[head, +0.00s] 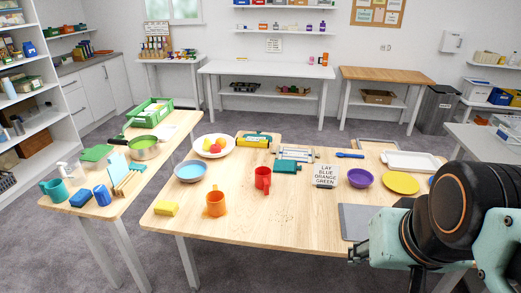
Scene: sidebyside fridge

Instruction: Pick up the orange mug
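The orange mug (215,202) stands upright on the wooden table (285,228), near its front left, with its handle toward the lower right. A red mug (263,179) stands behind it to the right, apart from it. My arm comes in at the lower right, far to the right of the orange mug. A small dark part at its left end, perhaps my gripper (357,251), shows at the table's front right. Its fingers cannot be made out, and nothing is seen held there.
A yellow sponge (167,208) lies left of the orange mug, and a blue bowl (190,171) stands behind. A sign block (325,175), purple bowl (360,177) and grey mat (362,220) are to the right. Bare wood lies between the orange mug and the mat.

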